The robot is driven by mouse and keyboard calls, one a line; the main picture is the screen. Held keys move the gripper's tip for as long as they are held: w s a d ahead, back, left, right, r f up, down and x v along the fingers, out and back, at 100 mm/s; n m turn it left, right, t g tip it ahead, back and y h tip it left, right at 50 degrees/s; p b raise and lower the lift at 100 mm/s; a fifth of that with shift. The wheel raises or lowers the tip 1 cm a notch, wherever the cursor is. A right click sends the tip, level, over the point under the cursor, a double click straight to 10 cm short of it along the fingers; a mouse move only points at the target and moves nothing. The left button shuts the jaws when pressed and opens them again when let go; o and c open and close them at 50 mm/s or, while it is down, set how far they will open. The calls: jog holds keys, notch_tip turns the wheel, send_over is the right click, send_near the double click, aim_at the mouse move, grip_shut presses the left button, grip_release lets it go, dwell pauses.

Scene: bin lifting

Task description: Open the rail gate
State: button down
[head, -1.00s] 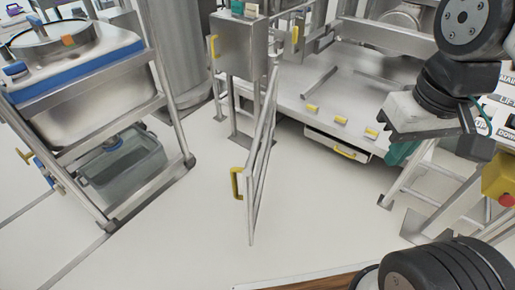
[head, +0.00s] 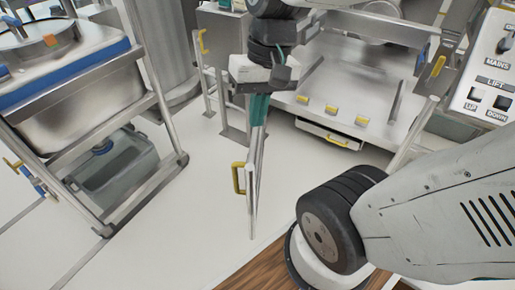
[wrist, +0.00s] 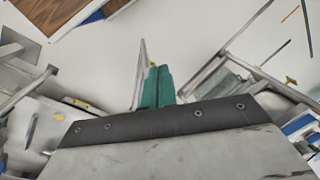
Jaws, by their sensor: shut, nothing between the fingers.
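The rail gate (head: 252,205) is a narrow metal frame seen almost edge-on in the middle of the head view. Its yellow handle (head: 239,178) is on its left side. My gripper (head: 258,110) is shut and empty, with its teal fingers pointing down over the upper part of the gate. The gripper hides the gate's top and hinge side in the head view. In the wrist view the shut fingers (wrist: 157,86) are beside the thin gate edge (wrist: 140,72). I cannot tell whether they touch it.
A steel rack (head: 165,122) with a vat and a grey bin (head: 117,165) stands at left. A steel platform (head: 375,92) with yellow tabs is behind the gate. A control panel (head: 488,85) is at upper right. White floor lies clear left of the gate.

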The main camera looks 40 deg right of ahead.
aim_at(254, 140)
jog(key=w+d+f+m+t+y, duration=0.2)
jog(key=w+d+f+m+y, duration=0.3)
jog(key=w+d+f+m, duration=0.8)
jog(key=s+d+f+m+t, duration=0.35)
jog(key=d+f+m, duration=0.8)
jog(key=f, duration=0.55)
jog(key=w+a+f+n, duration=0.1)
jog(key=w+a+f, duration=0.5)
jog(key=w, duration=0.2)
jog(key=shift+w+a+f, duration=0.2)
jog(key=shift+a+f, duration=0.05)
jog(key=shift+a, duration=0.05)
